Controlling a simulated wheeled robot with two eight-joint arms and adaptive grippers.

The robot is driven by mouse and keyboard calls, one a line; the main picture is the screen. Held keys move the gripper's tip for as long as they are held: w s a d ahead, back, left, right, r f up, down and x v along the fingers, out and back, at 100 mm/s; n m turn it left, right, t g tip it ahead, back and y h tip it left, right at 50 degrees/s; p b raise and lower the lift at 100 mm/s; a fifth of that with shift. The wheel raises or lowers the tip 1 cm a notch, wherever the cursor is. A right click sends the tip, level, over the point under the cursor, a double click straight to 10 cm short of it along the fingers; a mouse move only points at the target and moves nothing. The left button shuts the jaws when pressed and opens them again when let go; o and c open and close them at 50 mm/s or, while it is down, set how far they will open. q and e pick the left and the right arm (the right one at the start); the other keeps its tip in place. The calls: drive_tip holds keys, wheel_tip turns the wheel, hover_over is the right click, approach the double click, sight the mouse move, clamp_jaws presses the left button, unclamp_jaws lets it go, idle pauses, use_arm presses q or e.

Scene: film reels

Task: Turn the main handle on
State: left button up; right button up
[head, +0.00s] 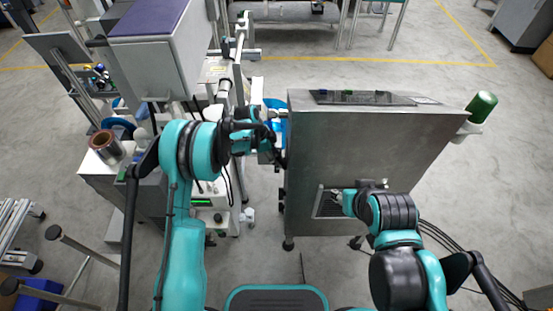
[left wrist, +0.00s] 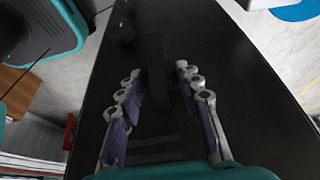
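A grey metal cabinet (head: 370,160) stands in front of me, right of centre. My left gripper (head: 277,158) is at the cabinet's left side. In the left wrist view its two fingers (left wrist: 157,75) are apart, facing a dark panel (left wrist: 215,60). A dark upright bar, which looks like the handle (left wrist: 156,55), shows between the fingertips; I cannot tell whether they touch it. In the head view the handle is hidden. My right gripper (head: 342,199) is at a recessed opening on the cabinet's near face; its fingers are too small to read.
A machine with a purple-topped box (head: 150,20) stands close on the left, with a copper-coloured reel (head: 107,146) beside it. A green-capped part (head: 481,107) sticks out from the cabinet's right. Black cables (head: 465,245) lie on the floor at right.

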use_arm(q)
drive_tip(key=c, duration=0.5)
drive_tip(key=shift+w+g, duration=0.25)
drive_tip(key=shift+g, duration=0.45)
drive_tip(key=o, duration=0.9)
drive_tip(key=shift+c, duration=0.2)
